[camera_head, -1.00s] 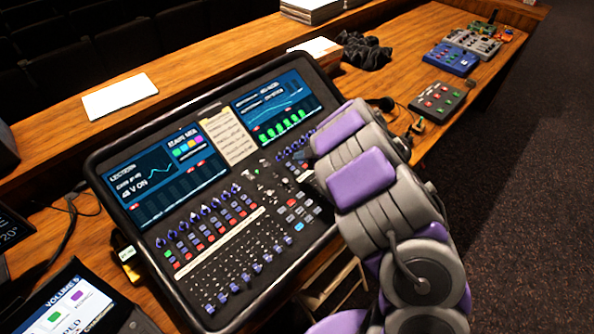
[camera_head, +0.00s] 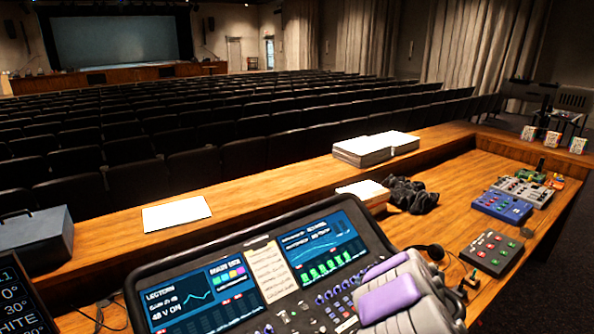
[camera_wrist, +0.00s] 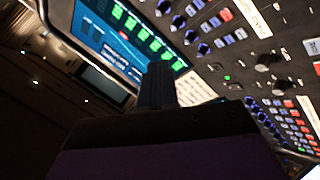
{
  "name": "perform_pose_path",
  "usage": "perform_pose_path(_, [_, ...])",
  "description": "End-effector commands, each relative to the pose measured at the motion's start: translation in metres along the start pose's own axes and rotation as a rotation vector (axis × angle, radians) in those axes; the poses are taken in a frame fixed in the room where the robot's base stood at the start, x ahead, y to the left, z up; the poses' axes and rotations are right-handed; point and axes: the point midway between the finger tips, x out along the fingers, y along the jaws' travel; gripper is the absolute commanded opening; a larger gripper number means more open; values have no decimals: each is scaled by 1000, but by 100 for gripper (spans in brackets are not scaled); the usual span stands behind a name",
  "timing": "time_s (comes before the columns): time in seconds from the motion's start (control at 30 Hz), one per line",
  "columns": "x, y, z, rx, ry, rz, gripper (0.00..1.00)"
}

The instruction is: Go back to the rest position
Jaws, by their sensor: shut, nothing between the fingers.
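My arm, grey with purple pads (camera_head: 392,298), shows at the lower right of the head view, in front of the mixing desk. My gripper (camera_wrist: 158,80) shows in the wrist view as dark fingers, shut and empty, above a purple and black wrist body. The mixing desk (camera_head: 385,243) has two lit screens, a paper note between them and rows of knobs. In the wrist view its lit screen (camera_wrist: 100,35) and coloured buttons lie beyond the fingers. The arm hides part of the desk's right side.
Small control boxes, one grey (camera_head: 491,252) and one blue (camera_head: 502,206), stand on the wooden counter at right. A black crumpled cloth (camera_head: 412,195), stacked papers (camera_head: 364,150) and a white sheet (camera_head: 177,214) lie further back. Rows of seats (camera_head: 235,140) fill the hall beyond.

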Motion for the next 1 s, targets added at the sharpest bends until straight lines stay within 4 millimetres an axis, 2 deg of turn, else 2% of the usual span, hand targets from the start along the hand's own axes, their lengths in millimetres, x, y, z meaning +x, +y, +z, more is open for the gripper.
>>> perform_pose_path(0.03, [-19,28,5,17,-80,75,0])
perform_pose_path(0.1, [-51,60,19,68,-205,176,0])
perform_pose_path(0.17, [-82,80,30,125,-309,253,0])
perform_pose_path(0.2, [-103,91,36,168,-370,302,0])
perform_pose_path(0.27, [-135,99,44,245,-460,361,0])
perform_pose_path(0.3, [-157,101,48,300,-517,395,0])
perform_pose_path(0.43, [-222,83,55,505,-673,458,0])
perform_pose_path(0.57, [-272,35,51,732,-799,441,0])
perform_pose_path(0.67, [-301,-16,37,903,-874,370,0])
perform_pose_path(0.8, [-331,-101,1,1109,-955,188,0])
perform_pose_path(0.9, [-349,-157,-32,1210,-994,26,0])
perform_pose_path(1.0, [-367,-206,-65,1268,-1023,-136,0])
